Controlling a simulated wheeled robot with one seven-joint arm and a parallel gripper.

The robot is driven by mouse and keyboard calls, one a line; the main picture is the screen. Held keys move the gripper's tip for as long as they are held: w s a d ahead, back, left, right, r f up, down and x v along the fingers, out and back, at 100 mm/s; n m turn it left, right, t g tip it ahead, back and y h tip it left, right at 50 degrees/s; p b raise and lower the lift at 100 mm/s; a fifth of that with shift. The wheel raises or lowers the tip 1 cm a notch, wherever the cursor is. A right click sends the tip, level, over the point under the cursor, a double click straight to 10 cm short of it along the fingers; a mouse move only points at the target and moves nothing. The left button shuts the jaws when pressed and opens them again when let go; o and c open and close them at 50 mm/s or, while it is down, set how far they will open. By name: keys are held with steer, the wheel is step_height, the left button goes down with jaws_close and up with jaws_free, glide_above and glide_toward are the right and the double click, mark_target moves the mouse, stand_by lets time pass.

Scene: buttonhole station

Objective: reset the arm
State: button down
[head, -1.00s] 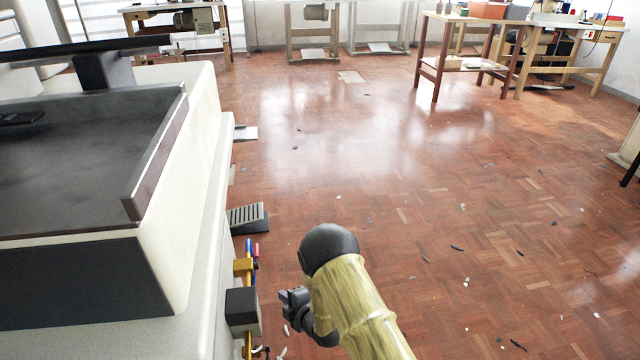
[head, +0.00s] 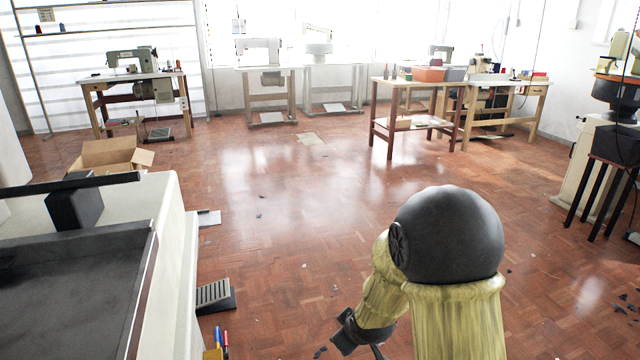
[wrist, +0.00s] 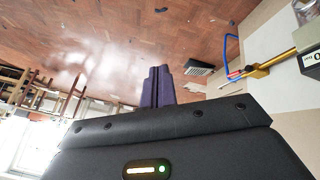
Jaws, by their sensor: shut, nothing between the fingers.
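My gripper (wrist: 158,87) shows in the wrist view with its two dark purple fingers pressed together and nothing between them. In the head view my arm, in a yellowish sleeve with a dark round joint, stands at the lower right of centre. The fingers cannot be made out there. The gripper is in free space above the parquet floor, apart from any object.
A pale machine with a dark top (head: 180,240) stands close on the left. A grey foot pedal (head: 215,295) lies beside it. A cardboard box (head: 108,158), sewing tables (head: 140,78) and a wooden table (head: 425,122) stand farther back. The middle floor (head: 300,220) is clear apart from scraps.

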steer(key=s+d+r+m+g+h+p, duration=0.1)
steer(key=s+d+r+m+g+p, duration=0.15)
steer(key=s+d+r+m, duration=0.4)
steer(key=s+d+r+m+g+p, duration=0.25)
steer(key=s+r, duration=0.45)
steer(key=s, duration=0.4)
step_height(320, 180, up, 37)
steer(key=t+p, duration=0.1)
steer(key=p, duration=3.7)
steer(key=shift+w+a, duration=0.2)
steer(key=shift+w, duration=0.15)
